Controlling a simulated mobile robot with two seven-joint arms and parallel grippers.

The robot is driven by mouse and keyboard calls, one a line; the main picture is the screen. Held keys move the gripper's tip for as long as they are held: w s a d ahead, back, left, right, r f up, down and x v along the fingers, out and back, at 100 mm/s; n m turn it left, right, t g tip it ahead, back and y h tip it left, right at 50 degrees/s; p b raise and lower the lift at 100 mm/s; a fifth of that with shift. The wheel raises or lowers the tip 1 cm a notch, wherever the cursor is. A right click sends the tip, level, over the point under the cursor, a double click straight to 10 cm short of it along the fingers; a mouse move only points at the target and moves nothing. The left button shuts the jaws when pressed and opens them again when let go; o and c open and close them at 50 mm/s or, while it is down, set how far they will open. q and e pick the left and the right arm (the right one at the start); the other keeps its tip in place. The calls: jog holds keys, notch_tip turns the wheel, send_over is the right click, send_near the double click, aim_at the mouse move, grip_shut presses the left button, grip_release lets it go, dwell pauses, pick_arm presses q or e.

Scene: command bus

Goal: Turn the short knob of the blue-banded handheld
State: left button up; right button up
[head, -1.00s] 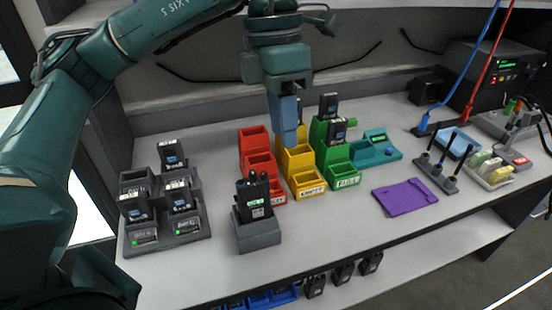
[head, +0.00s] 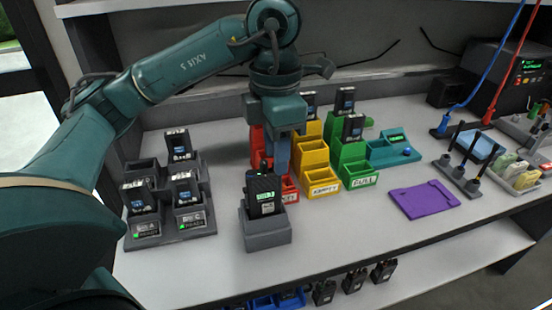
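A black handheld (head: 263,196) with a small lit green screen stands upright in a grey holder (head: 265,234) near the front of the bench. Stubby parts rise from its top; I cannot tell the short knob from the others, and I cannot make out a blue band. My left gripper (head: 276,166) points down just above and behind the handheld's top, its blue-grey fingers seen edge-on. The gap between the fingers is hidden, as is any contact with the knob. My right gripper is not in view.
A grey charger rack (head: 190,219) with several black packs stands left. Red, yellow (head: 322,188) and green (head: 358,179) bins stand close behind the handheld. A purple mat (head: 424,200) lies right. More handhelds (head: 355,281) sit on a lower shelf.

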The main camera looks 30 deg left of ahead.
pick_arm(q)
jog(key=shift+f, duration=0.45)
grip_shut()
